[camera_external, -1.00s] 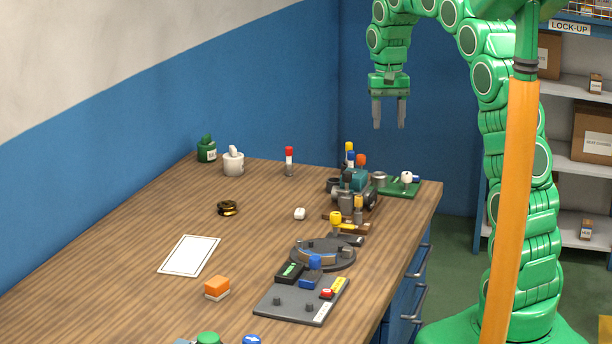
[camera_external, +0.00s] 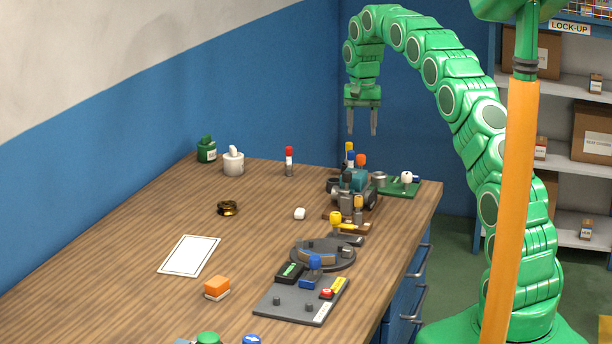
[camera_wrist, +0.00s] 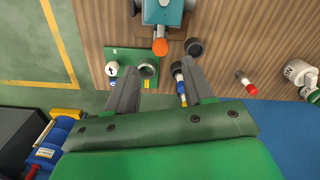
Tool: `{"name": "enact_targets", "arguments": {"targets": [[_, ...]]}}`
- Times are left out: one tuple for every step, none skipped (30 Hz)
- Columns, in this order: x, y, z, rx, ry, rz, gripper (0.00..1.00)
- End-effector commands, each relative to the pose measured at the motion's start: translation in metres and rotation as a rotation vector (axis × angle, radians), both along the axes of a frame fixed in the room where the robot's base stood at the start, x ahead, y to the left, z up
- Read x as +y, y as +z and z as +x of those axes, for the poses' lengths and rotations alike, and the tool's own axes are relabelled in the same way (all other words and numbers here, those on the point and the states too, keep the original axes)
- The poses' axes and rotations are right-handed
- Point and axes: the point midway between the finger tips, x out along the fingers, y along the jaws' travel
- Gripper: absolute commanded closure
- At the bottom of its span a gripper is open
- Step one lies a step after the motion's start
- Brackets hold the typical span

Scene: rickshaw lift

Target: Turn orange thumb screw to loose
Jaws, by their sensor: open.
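The orange thumb screw (camera_external: 361,160) sticks up from the teal block (camera_external: 354,181) of a fixture at the back right of the table. In the wrist view the orange thumb screw (camera_wrist: 160,46) shows as a round knob at the near edge of the teal block (camera_wrist: 165,12). My gripper (camera_external: 362,130) hangs in the air above the fixture, pointing down, with its fingers apart and empty. In the wrist view the open fingers (camera_wrist: 160,72) reach toward the screw without touching it.
A green board (camera_external: 398,188) with a white knob lies right of the fixture. A round turntable (camera_external: 322,256) lies in front.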

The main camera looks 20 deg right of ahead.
Motion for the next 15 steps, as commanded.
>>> {"name": "enact_targets", "arguments": {"targets": [[0.0,-0.001,0.001,-0.001,-0.002,-0.001,0.48],[0.0,-0.002,0.002,-0.001,-0.002,-0.001,0.48],[0.0,-0.003,0.002,-0.001,-0.003,-0.001,0.48],[0.0,-0.004,0.002,-0.001,-0.003,0.0,0.48],[0.0,-0.005,0.002,-0.001,-0.003,-0.001,0.48],[0.0,-0.008,0.002,-0.001,-0.003,-0.001,0.48],[0.0,-0.01,0.002,0.0,-0.003,0.0,0.48],[0.0,-0.013,0.001,0.0,-0.003,0.0,0.48],[0.0,-0.017,0.001,0.002,-0.003,0.0,0.48],[0.0,-0.021,0.001,0.003,-0.003,0.001,0.48],[0.0,-0.024,0.0,0.004,-0.003,0.0,0.48],[0.0,-0.029,0.0,0.004,-0.003,0.0,0.48],[0.0,-0.033,0.0,0.004,-0.002,0.0,0.48],[0.0,-0.037,0.001,0.002,-0.002,0.0,0.48],[0.0,-0.043,0.001,0.0,-0.002,0.0,0.48]]}}
